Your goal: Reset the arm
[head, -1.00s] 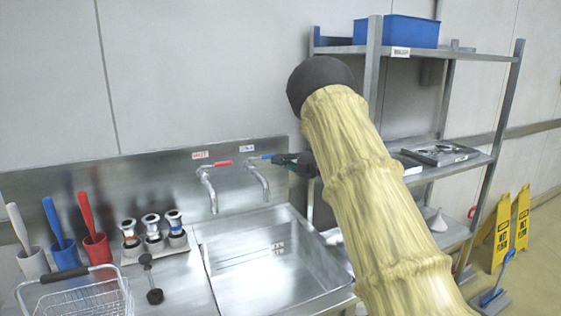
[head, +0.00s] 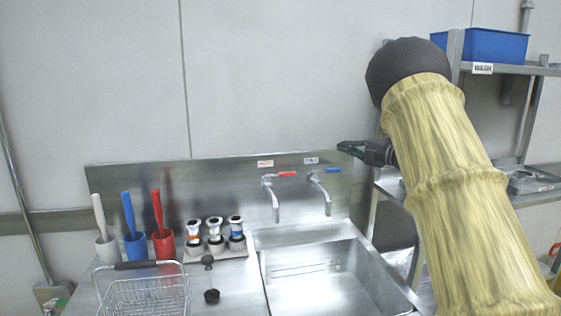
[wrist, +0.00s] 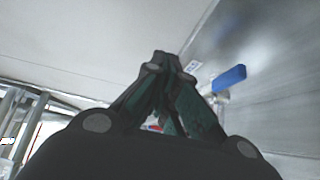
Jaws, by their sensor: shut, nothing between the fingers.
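My gripper (head: 352,148) shows past my yellow-sleeved arm, in front of the wall just right of the blue tap handle (head: 333,170). It is shut and empty, with its fingertips together in the wrist view (wrist: 163,62). The blue handle also shows in the wrist view (wrist: 229,78), to the right of the fingers and apart from them. My arm is raised at the right of the head view and hides part of the shelf.
A steel sink (head: 318,283) lies below two taps, one with a red handle (head: 287,174). Brushes in cups, a rack of portafilter-like items (head: 215,240) and a wire basket (head: 145,295) stand left. A shelf with a blue bin (head: 490,45) stands right.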

